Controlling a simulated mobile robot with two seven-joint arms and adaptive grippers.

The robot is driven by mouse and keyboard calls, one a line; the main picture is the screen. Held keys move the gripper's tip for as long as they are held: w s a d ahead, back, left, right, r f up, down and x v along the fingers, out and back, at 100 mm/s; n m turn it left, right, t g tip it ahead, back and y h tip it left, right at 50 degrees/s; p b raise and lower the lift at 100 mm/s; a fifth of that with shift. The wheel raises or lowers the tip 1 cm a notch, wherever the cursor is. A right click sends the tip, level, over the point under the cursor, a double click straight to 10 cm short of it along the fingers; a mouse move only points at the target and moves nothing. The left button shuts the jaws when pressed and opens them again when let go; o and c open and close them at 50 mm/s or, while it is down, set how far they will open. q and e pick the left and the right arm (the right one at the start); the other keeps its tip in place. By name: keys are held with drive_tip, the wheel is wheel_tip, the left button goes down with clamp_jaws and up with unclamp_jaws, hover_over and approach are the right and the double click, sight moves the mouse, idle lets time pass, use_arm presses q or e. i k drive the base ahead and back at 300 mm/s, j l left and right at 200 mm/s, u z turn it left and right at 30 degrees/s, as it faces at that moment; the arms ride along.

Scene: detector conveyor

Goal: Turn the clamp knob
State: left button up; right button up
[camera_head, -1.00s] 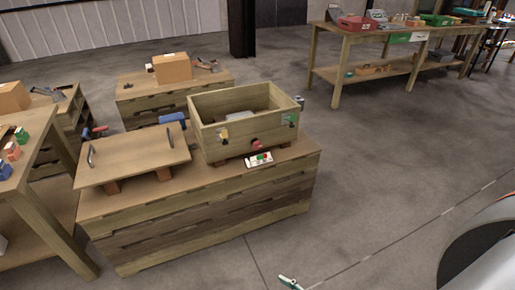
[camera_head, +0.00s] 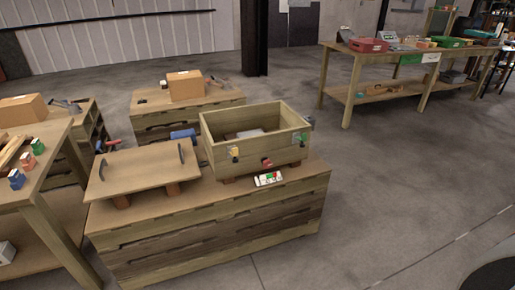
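A small red knob (camera_head: 267,163) shows low on the front wall of an open wooden box (camera_head: 222,155); I cannot tell for sure that it is the clamp knob. The box stands on a wooden crate-like bench (camera_head: 215,225). A yellow-and-dark fitting (camera_head: 235,152) is on the box's front left, and a green one (camera_head: 299,139) is near its front right corner. A small white panel with red and green spots (camera_head: 268,179) lies on the bench in front of the box. Neither of my grippers is in view.
A wooden lid with two dark handles (camera_head: 140,172) rests on blocks left of the box. A table (camera_head: 40,185) stands at the left edge. A long workbench (camera_head: 345,57) is at the back right. The floor (camera_head: 400,160) right of the bench is clear.

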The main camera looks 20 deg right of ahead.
sight(267, 163)
drive_tip(key=i+j, duration=0.1)
drive_tip(key=i, duration=0.3)
drive_tip(key=i+j+z, duration=0.1)
drive_tip(key=i, duration=0.25)
drive_tip(key=i+j, duration=0.2)
drive_tip(key=i, duration=0.2)
drive_tip(key=l+z, duration=0.05)
